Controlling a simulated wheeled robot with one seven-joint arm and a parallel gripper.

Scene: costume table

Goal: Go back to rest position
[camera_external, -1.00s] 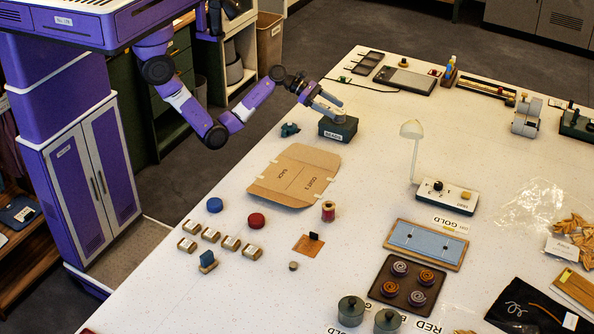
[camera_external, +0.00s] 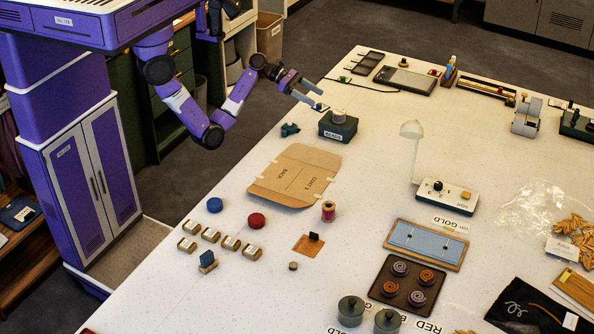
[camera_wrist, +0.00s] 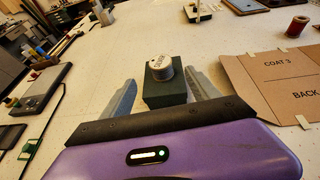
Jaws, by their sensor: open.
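My gripper (camera_external: 310,98) is open and empty, raised above the far left part of the table. In the wrist view its two grey fingers (camera_wrist: 160,92) stand apart, with the dark green box labelled BEADS (camera_external: 338,128) seen between and beyond them. A small round pale-topped piece (camera_external: 339,115) sits on top of that box; it also shows in the wrist view (camera_wrist: 160,66). The gripper is up and to the left of the box in the outside view, apart from it.
A cardboard pattern piece marked COAT 3 BACK (camera_external: 296,175) lies in front of the box. A small teal object (camera_external: 289,130) lies left of the box. A white lamp (camera_external: 412,150) stands to the right. A black tablet-like device (camera_external: 405,80) and dark tray (camera_external: 361,63) lie behind.

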